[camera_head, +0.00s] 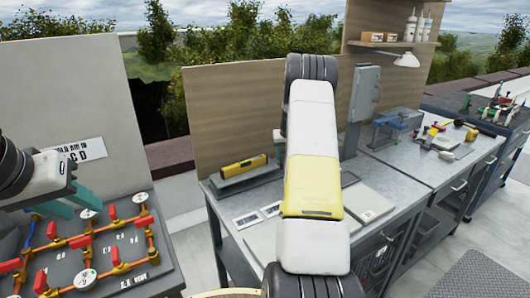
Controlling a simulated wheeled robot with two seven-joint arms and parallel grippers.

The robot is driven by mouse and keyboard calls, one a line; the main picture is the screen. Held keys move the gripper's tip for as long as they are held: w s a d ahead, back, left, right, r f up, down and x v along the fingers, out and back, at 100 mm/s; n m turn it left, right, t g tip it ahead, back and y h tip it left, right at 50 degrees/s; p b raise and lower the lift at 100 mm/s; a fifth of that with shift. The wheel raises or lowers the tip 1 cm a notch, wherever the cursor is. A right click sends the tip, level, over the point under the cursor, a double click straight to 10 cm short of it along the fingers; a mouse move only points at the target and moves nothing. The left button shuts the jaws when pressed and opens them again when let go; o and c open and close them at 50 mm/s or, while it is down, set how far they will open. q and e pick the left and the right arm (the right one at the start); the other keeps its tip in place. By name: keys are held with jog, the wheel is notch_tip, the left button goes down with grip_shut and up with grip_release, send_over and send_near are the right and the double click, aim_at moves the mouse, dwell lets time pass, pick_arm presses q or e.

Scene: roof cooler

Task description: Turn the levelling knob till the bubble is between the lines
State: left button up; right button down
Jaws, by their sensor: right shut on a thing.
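A yellow spirit level (243,166) lies on a dark grey bar on the grey workbench (215,186). Its bubble and lines are too small to read. My right arm, white and yellow, stands upright across the middle of the head view. It hides the bench right of the level. I cannot make out the levelling knob. My left gripper (68,203) has teal fingers spread apart and empty, above the pipe panel at the left.
A panel of copper pipes with red valves (112,225) and gauges is at lower left. Flat plates lie on the bench. A shelf holds bottles (411,28). Tools lie farther right.

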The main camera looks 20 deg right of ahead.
jog(key=m+h, duration=0.1)
jog(key=m, duration=0.1)
jog(key=m+h, duration=0.1)
jog(key=m, duration=0.2)
jog(key=shift+w+a+m+g, duration=0.1)
jog(key=shift+a+m+g, duration=0.1)
jog(key=shift+m+g, duration=0.15)
jog(key=m+g, duration=0.1)
jog(key=m, duration=0.1)
jog(key=m+g+h, duration=0.1)
jog(key=m, duration=0.2)
jog(key=shift+m, duration=0.35)
jog(key=c, duration=0.9)
grip_release()
jog(key=w+v, duration=0.1)
jog(key=v, duration=0.6)
jog(key=shift+s+a+r, duration=0.25)
jog(key=shift+s+r, duration=0.1)
jog(key=shift+s, duration=0.15)
